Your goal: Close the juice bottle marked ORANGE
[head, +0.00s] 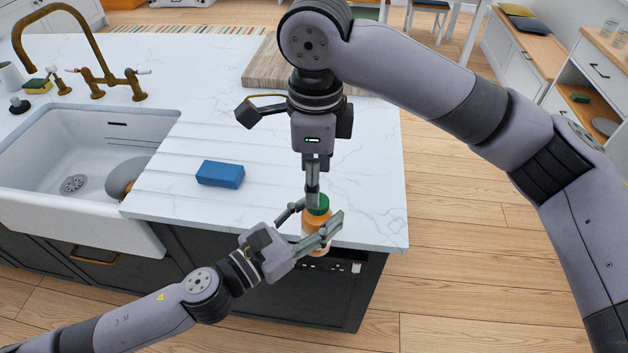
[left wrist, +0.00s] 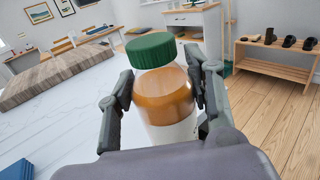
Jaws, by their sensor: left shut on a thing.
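The juice bottle (left wrist: 166,97) has an orange body, a pale label in its lower part and a green cap (left wrist: 150,50) over its mouth. I cannot read any marking, nor tell how tight the cap is. In the head view the bottle (head: 309,219) is near the counter's front edge, partly hidden by fingers. My left gripper (head: 317,232) is shut around its body, one finger on each side. My right gripper (head: 312,190) points down, overlapping the cap in the head view. It does not show at the cap in the left wrist view. Its fingers are edge-on, so their opening is unclear.
A blue sponge block (head: 220,174) lies on the white counter (head: 375,190) left of the bottle. The sink (head: 45,165) with a brass tap (head: 95,75) is farther left. A wooden board (head: 262,70) lies at the back. Open wooden floor (head: 470,250) is on the right.

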